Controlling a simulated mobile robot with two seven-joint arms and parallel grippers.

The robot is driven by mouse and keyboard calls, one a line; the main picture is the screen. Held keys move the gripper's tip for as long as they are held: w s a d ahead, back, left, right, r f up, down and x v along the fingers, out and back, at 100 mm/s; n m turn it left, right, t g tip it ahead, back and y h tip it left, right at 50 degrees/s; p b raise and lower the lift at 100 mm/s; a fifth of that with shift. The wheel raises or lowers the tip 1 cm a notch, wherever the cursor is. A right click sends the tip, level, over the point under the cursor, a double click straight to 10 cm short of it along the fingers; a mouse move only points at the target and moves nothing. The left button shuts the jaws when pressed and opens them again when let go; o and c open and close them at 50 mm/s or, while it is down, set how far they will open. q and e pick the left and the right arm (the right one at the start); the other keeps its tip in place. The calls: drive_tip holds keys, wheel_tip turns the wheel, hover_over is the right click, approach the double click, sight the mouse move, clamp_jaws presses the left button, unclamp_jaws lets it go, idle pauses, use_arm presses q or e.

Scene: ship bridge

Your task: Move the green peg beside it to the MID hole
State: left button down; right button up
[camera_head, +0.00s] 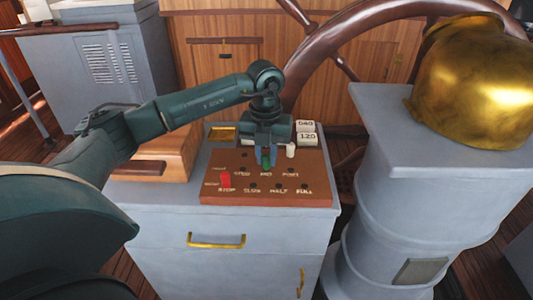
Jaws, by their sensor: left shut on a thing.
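A brown peg board (315,185) lies on the grey cabinet top, with an upper row of labelled holes that includes MID and a lower row reading STOP, SLOW, HALF, FULL. My left gripper (266,156) points down over the upper row and is shut on the green peg (266,163). The peg's lower end shows just above the MID label; I cannot tell whether it is in the hole or above it. A red peg (225,180) stands at STOP. A white peg (291,150) stands right of my gripper. My right gripper is not in view.
White blocks marked 040 (305,126) and 120 (307,137) sit behind the board at right. A brass-coloured plate (223,134) lies behind it at left, near a wooden box (155,150). A grey pedestal (385,165) with a brass dome (475,85) stands at right.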

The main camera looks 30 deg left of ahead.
use_arm(q)
drive_tip(key=c, duration=1.2)
unclamp_jaws()
drive_tip(key=shift+c, duration=0.2)
drive_tip(key=shift+r+p, duration=1.3)
drive_tip(key=shift+r, duration=0.4)
drive_tip(key=shift+r+p, duration=1.3)
drive_tip(key=shift+r, duration=0.5)
